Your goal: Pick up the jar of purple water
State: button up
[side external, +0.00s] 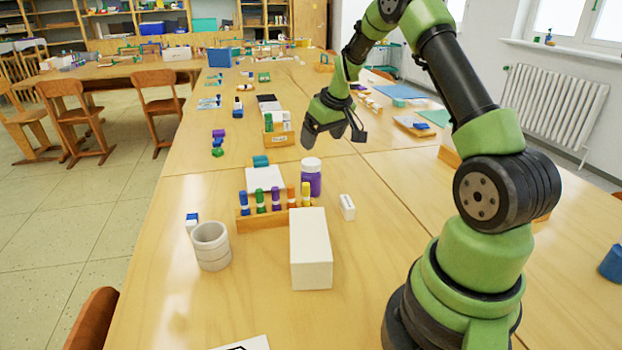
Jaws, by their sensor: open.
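The jar of purple water (311,178) stands upright on the table, with a white lid on top and a purple body. It is just behind the wooden rack of coloured markers. My gripper (333,140) is open and hangs above the table, above and a little to the right of the jar in the picture. It is apart from the jar and nothing shows between its fingers.
The marker rack (262,221), a tall white box (311,250) and a grey cup (211,246) stand in front of the jar. A small white block (347,207) is to its right. A wooden box (278,138) stands behind. The table to the right is mostly clear.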

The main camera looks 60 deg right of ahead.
aim_at(312, 162)
jog(key=x, duration=0.3)
jog(key=shift+f, duration=0.15)
jog(key=shift+a+x, duration=0.2)
jog(key=shift+x, duration=1.15)
jog(key=shift+a+x, duration=0.25)
jog(key=shift+x, duration=1.05)
jog(key=c, duration=1.2)
